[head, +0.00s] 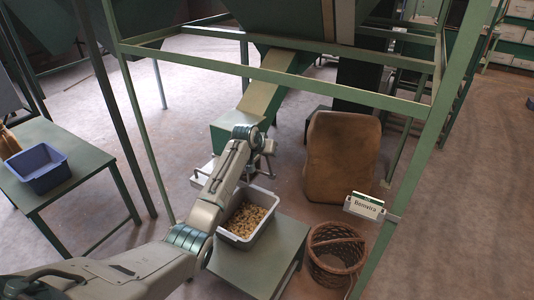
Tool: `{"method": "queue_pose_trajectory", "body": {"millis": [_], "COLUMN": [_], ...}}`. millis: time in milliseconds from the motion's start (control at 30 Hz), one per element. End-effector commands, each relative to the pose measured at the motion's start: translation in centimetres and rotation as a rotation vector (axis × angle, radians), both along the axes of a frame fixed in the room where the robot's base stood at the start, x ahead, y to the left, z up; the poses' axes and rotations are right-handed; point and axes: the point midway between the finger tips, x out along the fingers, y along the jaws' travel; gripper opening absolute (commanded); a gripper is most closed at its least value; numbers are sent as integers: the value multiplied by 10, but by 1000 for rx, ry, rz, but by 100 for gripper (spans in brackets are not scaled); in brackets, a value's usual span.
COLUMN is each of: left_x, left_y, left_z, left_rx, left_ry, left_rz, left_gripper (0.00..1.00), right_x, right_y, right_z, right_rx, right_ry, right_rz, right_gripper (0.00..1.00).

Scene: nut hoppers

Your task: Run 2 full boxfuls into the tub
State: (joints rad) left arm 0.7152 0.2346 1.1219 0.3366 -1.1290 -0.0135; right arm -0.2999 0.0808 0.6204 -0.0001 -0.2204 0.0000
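A grey tub (276,207) stands on a low green table, with a layer of light brown nuts (245,220) in it. Above and behind it, a sloping chute (264,97) comes down from a large green hopper (290,18) into a green box (222,135). My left arm reaches across the tub's left side, and my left gripper (266,148) is at the box's front right. The arm hides part of the box and tub. I cannot make out whether its fingers are open or shut, or touching anything. My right gripper is out of view.
Green frame posts and rails (270,76) surround the hopper. A brown sack (342,155) and a wicker basket (337,252) stand at the right, near a "Romvira" sign (366,206). A blue bin (38,170) sits on a left table (75,190). Floor at far right is mostly clear.

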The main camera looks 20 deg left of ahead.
Motion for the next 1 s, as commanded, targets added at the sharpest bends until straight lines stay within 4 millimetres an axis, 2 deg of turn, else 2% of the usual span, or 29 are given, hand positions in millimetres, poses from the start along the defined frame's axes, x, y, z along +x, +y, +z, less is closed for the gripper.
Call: {"method": "queue_pose_trajectory", "body": {"millis": [767, 800, 867, 1000], "left_x": [0, 0, 0, 0], "left_y": [-1, -1, -1, -1], "left_z": [0, -1, -1, -1], "left_rx": [-3, -3, -2, -1], "left_ry": [-1, -1, 0, 0], "left_rz": [-1, -1, -1, -1], "left_gripper": [0, 38, 50, 51], "right_x": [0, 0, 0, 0], "right_y": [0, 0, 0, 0], "right_z": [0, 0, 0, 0], "right_rx": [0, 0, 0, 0], "right_ry": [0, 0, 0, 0], "right_rz": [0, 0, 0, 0], "right_gripper": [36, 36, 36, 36]}}
